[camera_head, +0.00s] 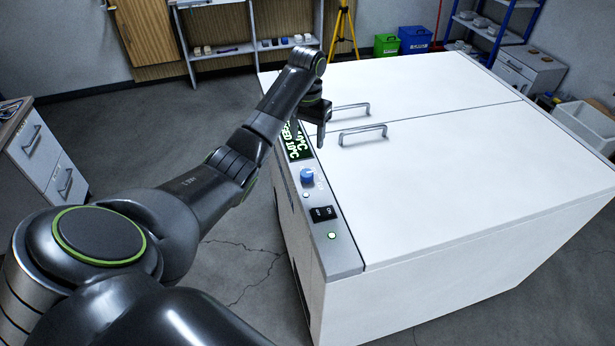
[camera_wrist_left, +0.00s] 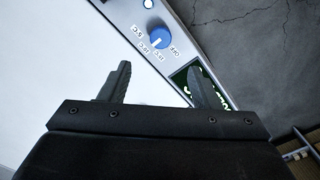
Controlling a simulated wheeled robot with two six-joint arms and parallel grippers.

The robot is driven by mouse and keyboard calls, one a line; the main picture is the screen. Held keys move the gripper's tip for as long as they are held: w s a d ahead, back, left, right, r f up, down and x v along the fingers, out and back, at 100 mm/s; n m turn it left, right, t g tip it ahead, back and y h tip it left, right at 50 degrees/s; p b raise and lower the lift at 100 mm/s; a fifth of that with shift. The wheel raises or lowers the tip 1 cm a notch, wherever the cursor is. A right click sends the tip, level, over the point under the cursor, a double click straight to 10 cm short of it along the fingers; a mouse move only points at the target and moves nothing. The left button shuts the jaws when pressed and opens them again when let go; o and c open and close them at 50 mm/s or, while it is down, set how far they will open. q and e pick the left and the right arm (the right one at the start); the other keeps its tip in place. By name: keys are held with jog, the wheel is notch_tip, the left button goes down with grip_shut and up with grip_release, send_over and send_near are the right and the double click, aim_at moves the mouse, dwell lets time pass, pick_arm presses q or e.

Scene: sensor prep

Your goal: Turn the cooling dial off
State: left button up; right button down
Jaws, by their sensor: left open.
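The blue cooling dial (camera_head: 307,175) sits on the grey control strip along the left edge of a white chest unit. In the left wrist view the dial (camera_wrist_left: 160,38) shows temperature labels and an OFF label around it. Its white mark points toward the temperature labels, away from OFF; the exact setting is hard to read. My left gripper (camera_head: 321,128) is open and empty above the strip, beyond the dial and near the display. In the left wrist view its two fingers (camera_wrist_left: 157,72) are spread, with the dial ahead of them and apart from them.
A green-lit display (camera_head: 296,140) reads 10°C. A black rocker switch (camera_head: 323,213) and a small green light (camera_head: 332,236) lie nearer on the strip. Two lid handles (camera_head: 362,133) stand up right of the gripper. Floor left of the chest is open; a drawer cabinet (camera_head: 38,150) stands far left.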

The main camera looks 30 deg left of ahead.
aim_at(307, 173)
pick_arm(q)
notch_tip(307, 173, down, 12)
jog(key=shift+s+p, duration=0.1)
jog(key=shift+p, duration=0.6)
jog(key=shift+a+f, duration=0.1)
jog(key=shift+f, duration=0.4)
pick_arm(e)
jog(key=shift+w+d+r, duration=0.1)
jog(key=shift+d+r, duration=0.15)
jog(key=shift+r, duration=0.1)
pick_arm(q)
jog(key=c, duration=1)
pick_arm(e)
jog(key=shift+r, duration=0.15)
